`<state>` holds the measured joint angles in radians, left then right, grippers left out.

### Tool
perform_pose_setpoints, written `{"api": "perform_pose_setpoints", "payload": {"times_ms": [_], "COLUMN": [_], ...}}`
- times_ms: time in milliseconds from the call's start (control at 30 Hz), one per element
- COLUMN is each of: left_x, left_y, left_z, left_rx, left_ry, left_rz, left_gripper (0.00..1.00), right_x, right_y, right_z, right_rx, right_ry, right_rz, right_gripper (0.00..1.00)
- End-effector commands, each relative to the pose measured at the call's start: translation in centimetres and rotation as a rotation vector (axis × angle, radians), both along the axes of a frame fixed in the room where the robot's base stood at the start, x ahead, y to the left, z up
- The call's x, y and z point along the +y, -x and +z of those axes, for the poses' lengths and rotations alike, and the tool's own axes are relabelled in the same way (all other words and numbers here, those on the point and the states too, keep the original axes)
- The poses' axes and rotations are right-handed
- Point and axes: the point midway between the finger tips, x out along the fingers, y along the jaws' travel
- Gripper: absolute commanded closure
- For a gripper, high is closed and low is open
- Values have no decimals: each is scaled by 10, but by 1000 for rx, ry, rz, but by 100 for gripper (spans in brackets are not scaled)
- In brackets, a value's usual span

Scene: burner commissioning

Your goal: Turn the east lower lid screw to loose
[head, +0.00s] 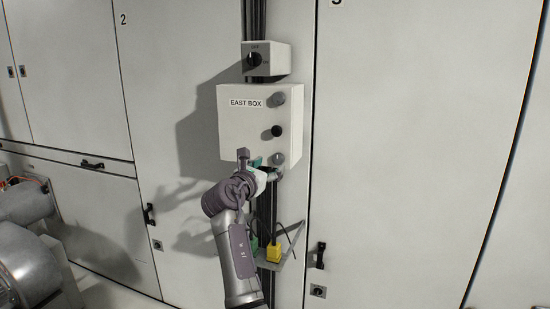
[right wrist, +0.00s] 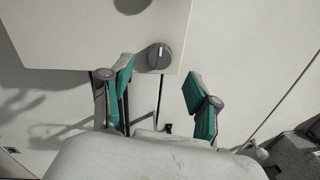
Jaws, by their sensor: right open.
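The east box (head: 240,135) is a pale box labelled EAST BOX on the cabinet front. Its lower lid screw (head: 279,160) is a round grey knob at the lower right corner of the lid. In the right wrist view this screw (right wrist: 159,56) shows a pale mark standing nearly upright. My right gripper (head: 267,167) is just below the screw; in the right wrist view its green-padded fingers (right wrist: 160,80) are spread wide, with the screw between and beyond them. Nothing is between the pads. My left gripper is not in view.
A grey upper screw (head: 278,99) and a dark round knob (head: 276,131) sit above on the lid. A switch box (head: 266,60) with a black knob is higher up. Below, a small shelf carries a yellow block (head: 274,252). Cables run vertically behind the box.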

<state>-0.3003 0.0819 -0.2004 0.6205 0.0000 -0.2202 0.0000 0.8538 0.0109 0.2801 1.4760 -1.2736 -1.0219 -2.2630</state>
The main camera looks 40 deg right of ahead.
Motion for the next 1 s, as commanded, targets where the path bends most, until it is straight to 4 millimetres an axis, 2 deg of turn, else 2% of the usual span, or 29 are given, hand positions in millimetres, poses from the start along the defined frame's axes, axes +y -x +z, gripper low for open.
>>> {"api": "perform_pose_setpoints", "payload": {"times_ms": [100,300,667,1000], "left_x": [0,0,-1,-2], "left_y": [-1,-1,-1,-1], "left_z": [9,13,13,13], "left_rx": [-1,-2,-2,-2], "left_ry": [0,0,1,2], "left_rz": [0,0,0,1], "left_gripper": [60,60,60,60], "right_x": [-20,-39,-43,-43], "right_y": [-8,-17,-18,-18], "right_z": [2,1,-1,-1], "right_rx": [2,0,-1,-1], "right_ry": [0,-1,-1,-1], "right_rz": [-1,1,2,2], "right_gripper": [39,39,39,96]}}
